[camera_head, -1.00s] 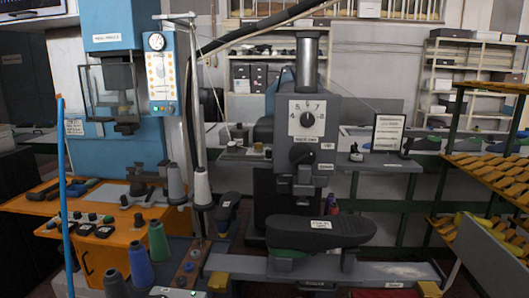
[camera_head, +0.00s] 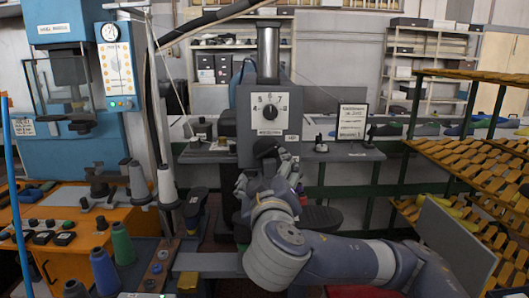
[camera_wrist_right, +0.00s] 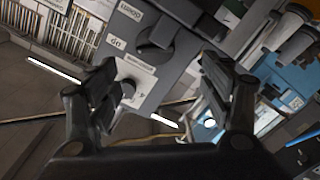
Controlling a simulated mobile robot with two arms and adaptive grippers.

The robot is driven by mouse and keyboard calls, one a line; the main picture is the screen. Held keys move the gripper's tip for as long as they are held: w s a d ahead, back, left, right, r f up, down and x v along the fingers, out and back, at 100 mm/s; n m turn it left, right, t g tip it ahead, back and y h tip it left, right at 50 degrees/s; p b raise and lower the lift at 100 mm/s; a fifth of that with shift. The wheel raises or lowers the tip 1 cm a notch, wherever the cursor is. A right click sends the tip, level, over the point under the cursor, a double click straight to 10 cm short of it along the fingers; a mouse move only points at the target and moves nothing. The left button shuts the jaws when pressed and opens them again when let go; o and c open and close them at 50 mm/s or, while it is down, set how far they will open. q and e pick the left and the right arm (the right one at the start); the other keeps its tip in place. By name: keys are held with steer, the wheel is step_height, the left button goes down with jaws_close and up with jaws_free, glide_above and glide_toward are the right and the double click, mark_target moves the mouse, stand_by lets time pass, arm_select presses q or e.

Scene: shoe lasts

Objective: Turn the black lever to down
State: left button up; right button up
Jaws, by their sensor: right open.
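A grey machine column carries a white numbered dial plate with a black pointer knob (camera_head: 269,112). Below it is a dark rounded knob or handle (camera_head: 264,148), partly hidden by my right gripper. A small black upright lever (camera_head: 369,136) stands on the grey shelf, right of a framed sign. I cannot tell for certain which part is the task's black lever, or its exact position. My right gripper (camera_head: 268,167) is open and empty in front of the column, below the dial. In the right wrist view, the open fingers (camera_wrist_right: 160,72) flank the tilted dial plate (camera_wrist_right: 140,73). My left gripper is out of view.
The framed sign (camera_head: 352,122) and a small black-topped part (camera_head: 319,142) stand on the shelf. Thread cones (camera_head: 122,243) stand at left by an orange bench (camera_head: 70,262). Slatted yellow racks (camera_head: 465,160) stand at right. My right arm hides much of the lower centre.

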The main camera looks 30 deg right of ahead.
mark_target(266, 151)
steer(key=p+x, duration=0.1)
steer(key=x, duration=0.2)
steer(key=p+x, duration=0.1)
steer(key=x, duration=0.3)
steer(key=p+x, duration=0.1)
steer(key=x, duration=0.3)
steer(key=shift+s+d+r, duration=0.1)
steer(key=shift+d+r, duration=0.05)
steer(key=shift+r, duration=0.25)
steer(key=shift+c, duration=0.3)
steer(key=c, duration=1)
